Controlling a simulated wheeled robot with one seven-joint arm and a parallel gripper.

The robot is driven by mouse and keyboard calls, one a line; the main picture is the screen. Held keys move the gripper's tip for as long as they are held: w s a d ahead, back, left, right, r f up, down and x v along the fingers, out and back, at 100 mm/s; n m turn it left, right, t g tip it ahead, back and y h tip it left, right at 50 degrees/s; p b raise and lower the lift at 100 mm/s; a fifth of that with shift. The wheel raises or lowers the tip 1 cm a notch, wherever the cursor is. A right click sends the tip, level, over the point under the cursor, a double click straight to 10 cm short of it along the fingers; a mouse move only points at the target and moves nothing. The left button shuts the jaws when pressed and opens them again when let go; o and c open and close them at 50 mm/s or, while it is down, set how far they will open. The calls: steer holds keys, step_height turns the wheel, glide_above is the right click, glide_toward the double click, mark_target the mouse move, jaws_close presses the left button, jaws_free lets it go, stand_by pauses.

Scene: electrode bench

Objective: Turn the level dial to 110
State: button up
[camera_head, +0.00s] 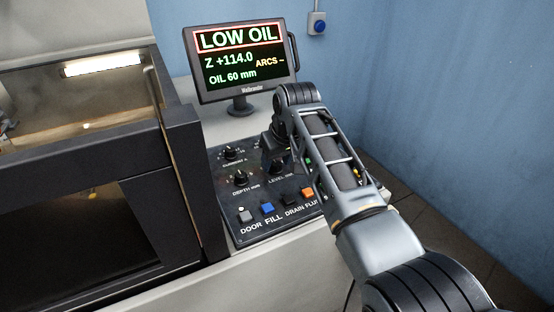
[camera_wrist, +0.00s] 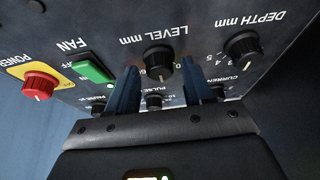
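The level dial (camera_wrist: 158,62) is a black knob with a pale pointer line, under the label LEVEL mm, which appears upside down in the wrist view. In the head view the level dial (camera_head: 277,168) is partly covered by my gripper (camera_head: 274,146). In the wrist view my gripper (camera_wrist: 159,76) has its two blue fingers spread apart, with the dial showing between and just beyond their tips. I see no clear contact with the dial. Its scale numbers are mostly hidden. The monitor (camera_head: 241,60) reads LOW OIL, Z +114.0, OIL 60 mm.
The depth dial (camera_wrist: 243,48) sits beside the level dial. A green fan switch (camera_wrist: 93,72) and a red power knob (camera_wrist: 39,84) are on the other side. White door (camera_head: 245,215), blue fill (camera_head: 267,208) and orange flush (camera_head: 307,193) buttons line the panel's front.

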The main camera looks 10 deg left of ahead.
mark_target(282, 179)
steer(key=shift+b+v, duration=0.4)
steer(key=shift+v, duration=3.45)
